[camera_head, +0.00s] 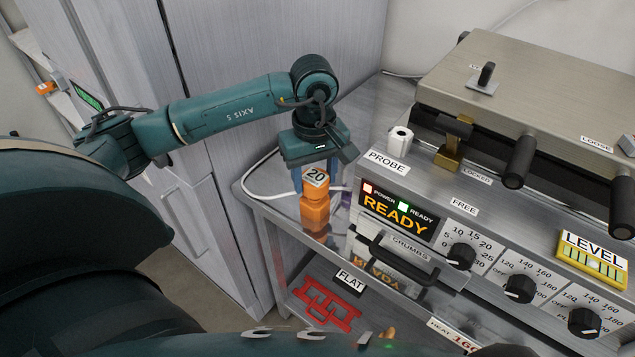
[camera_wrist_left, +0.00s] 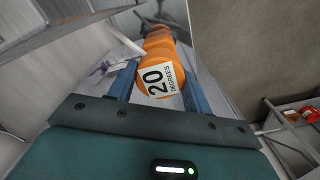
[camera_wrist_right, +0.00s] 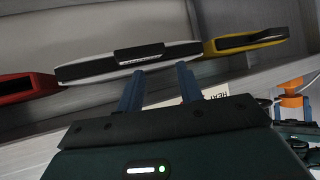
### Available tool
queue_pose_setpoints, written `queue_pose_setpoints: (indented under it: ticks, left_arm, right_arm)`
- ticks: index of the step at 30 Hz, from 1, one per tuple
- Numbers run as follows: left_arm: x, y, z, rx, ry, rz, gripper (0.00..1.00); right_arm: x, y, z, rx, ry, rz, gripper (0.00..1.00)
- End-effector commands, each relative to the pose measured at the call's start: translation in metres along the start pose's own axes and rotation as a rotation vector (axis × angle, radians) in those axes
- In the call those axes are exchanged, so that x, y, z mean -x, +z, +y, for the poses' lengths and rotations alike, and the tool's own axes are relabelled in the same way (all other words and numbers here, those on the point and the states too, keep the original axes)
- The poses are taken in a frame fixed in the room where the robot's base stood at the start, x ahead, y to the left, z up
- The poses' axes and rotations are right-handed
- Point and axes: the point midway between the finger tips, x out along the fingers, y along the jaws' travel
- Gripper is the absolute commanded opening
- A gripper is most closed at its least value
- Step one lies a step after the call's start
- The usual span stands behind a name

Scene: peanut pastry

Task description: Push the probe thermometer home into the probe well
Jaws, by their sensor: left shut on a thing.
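My left gripper (camera_head: 315,182) points down and is shut on the orange piece (camera_head: 315,212), whose pale top label reads 20. In the left wrist view the orange piece (camera_wrist_left: 158,70) sits between the two blue fingers, and its label reads 20 DEGREES. It is upright at the left end of the metal table; whether its base touches the top is unclear. A white round piece (camera_head: 400,141) with a dark centre stands behind the PROBE label on the machine; I cannot tell whether it is the well or the thermometer's head. My right gripper (camera_wrist_right: 160,80) is open and empty.
The machine's READY display (camera_head: 395,210) and black-handled CRUMBS drawer (camera_head: 405,258) are right of my left gripper. A white cable (camera_head: 262,190) loops on the table. A red frame (camera_head: 322,303) lies on the lower shelf. Red, black-and-white and yellow items (camera_wrist_right: 245,42) face my right gripper.

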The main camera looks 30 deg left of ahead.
Motion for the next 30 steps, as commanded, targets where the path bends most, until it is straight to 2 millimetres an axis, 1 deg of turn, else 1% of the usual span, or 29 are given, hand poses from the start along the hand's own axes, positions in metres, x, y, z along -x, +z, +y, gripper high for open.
queue_pose_setpoints:
  ticks: [26,30]
  left_arm:
    - [0.012,0.000,0.000,0.000,0.000,0.000,0.22]
    - [0.017,0.000,0.000,0.000,0.001,0.001,0.22]
  right_arm:
    - [0.003,-0.006,0.000,0.000,0.001,0.005,0.36]
    - [0.004,-0.008,0.000,0.000,0.000,0.005,0.36]
